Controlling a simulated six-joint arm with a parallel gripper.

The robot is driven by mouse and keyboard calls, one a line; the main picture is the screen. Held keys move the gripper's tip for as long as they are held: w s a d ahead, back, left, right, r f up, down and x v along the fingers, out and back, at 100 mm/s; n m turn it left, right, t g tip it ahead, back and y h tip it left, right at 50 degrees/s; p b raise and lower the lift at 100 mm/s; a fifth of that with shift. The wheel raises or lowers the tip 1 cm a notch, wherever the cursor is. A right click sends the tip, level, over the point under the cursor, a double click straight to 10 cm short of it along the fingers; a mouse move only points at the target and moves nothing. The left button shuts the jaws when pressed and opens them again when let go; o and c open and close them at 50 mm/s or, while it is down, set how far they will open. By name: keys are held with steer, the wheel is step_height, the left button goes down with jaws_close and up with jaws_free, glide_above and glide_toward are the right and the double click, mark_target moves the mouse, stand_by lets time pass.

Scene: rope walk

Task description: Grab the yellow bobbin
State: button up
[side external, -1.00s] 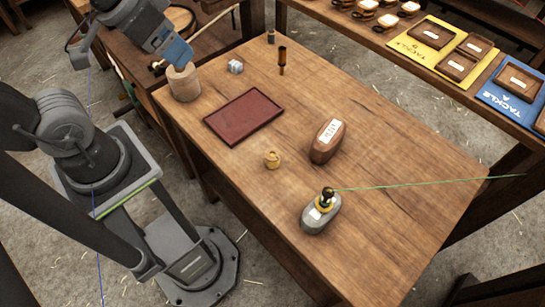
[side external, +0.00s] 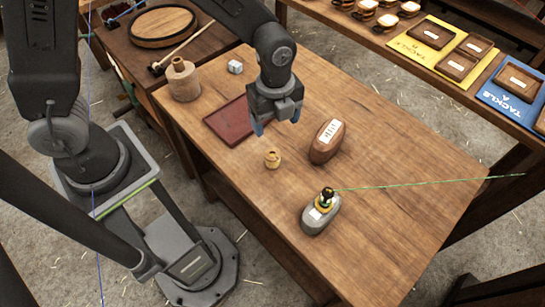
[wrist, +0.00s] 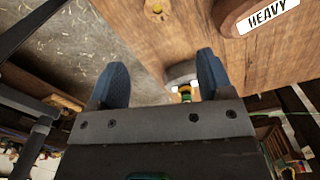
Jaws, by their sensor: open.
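The small yellow bobbin (side external: 272,159) stands upright on the wooden table, left of the brown block. It also shows at the top edge of the wrist view (wrist: 157,8), partly cut off. My gripper (side external: 277,121) is open and empty, in the air over the table near the dark red tray (side external: 227,125). In the side view it appears just above the bobbin, with a gap between them. In the wrist view the blue fingertips (wrist: 161,66) are spread apart, with the bobbin beyond them.
A brown block (side external: 327,142) labelled HEAVY stands right of the bobbin. A grey weight (side external: 314,220) carries a dark-topped piece with a green line running right. A wooden cylinder (side external: 184,83) and a white die (side external: 235,66) sit at the back left. The table's right side is mostly clear.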

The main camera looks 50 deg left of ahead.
glide_above(273, 156)
steer(key=d, duration=0.1)
steer(key=f, duration=0.8)
steer(key=shift+s+d+f, duration=0.2)
steer(key=shift+s+f, duration=0.1)
steer(key=shift+s, duration=0.05)
steer(key=shift+a+f, duration=0.15)
steer(key=shift+f, duration=1.25)
steer(key=shift+a+f, duration=0.1)
steer(key=shift+f, duration=1.25)
steer(key=c, duration=1)
steer(key=shift+r, duration=0.1)
